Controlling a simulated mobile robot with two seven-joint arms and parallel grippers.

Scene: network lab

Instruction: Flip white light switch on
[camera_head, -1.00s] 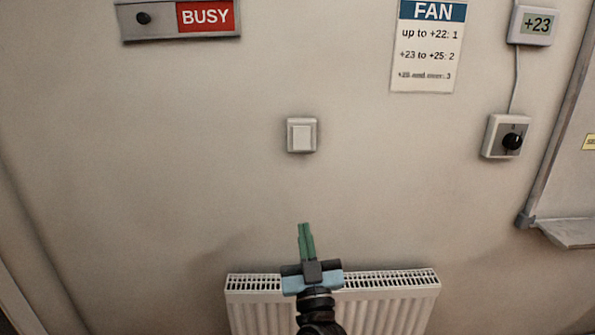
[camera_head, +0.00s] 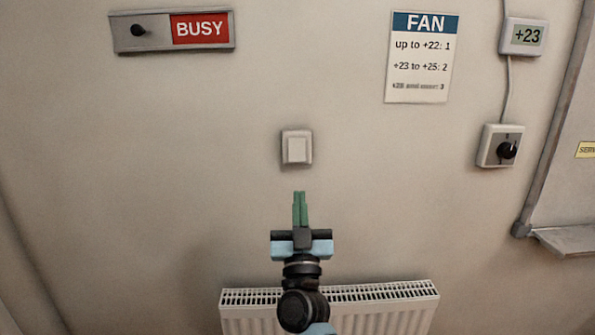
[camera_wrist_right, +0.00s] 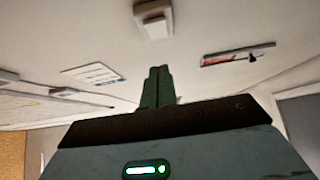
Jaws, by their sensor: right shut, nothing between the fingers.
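The white light switch (camera_head: 297,148) is a square rocker in a pale frame on the beige wall, in the middle of the head view. It also shows at the top of the right wrist view (camera_wrist_right: 154,18). My right gripper (camera_head: 299,194) has green fingers held together, with nothing between them. Its fingertips point up toward the switch and appear just below it in the head view, apart from it. The fingers also show in the right wrist view (camera_wrist_right: 160,70). I cannot tell from the picture which way the rocker is tipped. My left gripper is not in view.
A white radiator (camera_head: 390,302) is on the wall below. A BUSY sign (camera_head: 200,30), a FAN notice (camera_head: 420,70), a +23 display (camera_head: 523,37) and a black-knobbed dial (camera_head: 502,146) are on the wall. A board (camera_head: 570,180) is at the right. The wall around the switch is clear.

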